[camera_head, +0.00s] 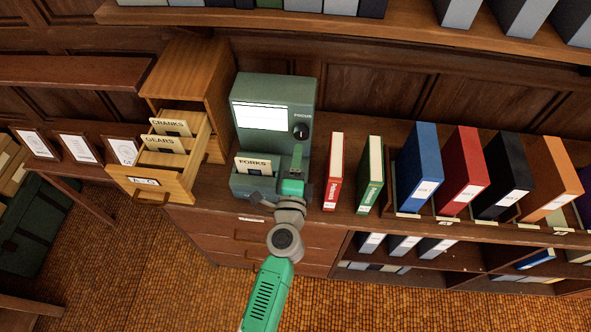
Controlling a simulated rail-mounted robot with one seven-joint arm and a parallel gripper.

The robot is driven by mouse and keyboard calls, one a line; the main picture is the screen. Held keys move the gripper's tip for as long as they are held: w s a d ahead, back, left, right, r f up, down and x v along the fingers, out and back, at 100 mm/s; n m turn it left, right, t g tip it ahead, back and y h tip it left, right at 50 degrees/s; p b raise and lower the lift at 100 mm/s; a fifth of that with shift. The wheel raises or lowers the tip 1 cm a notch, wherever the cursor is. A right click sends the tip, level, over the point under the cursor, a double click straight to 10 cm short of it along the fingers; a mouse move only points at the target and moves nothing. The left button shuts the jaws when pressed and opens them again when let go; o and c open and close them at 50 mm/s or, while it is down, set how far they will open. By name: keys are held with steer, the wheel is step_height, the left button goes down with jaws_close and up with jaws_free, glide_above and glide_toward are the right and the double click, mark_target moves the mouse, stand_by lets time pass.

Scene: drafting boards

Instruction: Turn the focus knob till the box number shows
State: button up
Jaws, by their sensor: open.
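A grey-green viewer (273,90) stands on the cabinet top, with a bright screen (262,117) on its front. The screen looks white with faint lines, and I can read no number on it. The black round focus knob (300,131) is right of the screen, under the word FOCUS. A card marked FORKS (255,167) stands in the viewer's lower tray, left of my gripper.
An open wooden card drawer (150,186) with cards CRANKS (172,127) and GEARS (165,144) juts out at left. A red book (334,170) and a green book (370,174) stand close right of the viewer. Several large binders stand farther right. A shelf overhangs at the top.

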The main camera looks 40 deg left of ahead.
mark_target(301, 137)
steer(key=b+x, duration=0.2)
steer(key=x, duration=0.6)
steer(key=shift+b, duration=0.4)
steer(key=shift+w+a, duration=0.3)
steer(key=shift+w, duration=0.05)
steer(key=shift+r+m, duration=0.15)
steer(key=shift+m, duration=0.85)
steer(key=m, duration=0.2)
steer(key=shift+m+p, duration=0.3)
steer(key=shift+m, duration=0.1)
steer(key=c, duration=1)
steer(key=shift+o, duration=0.2)
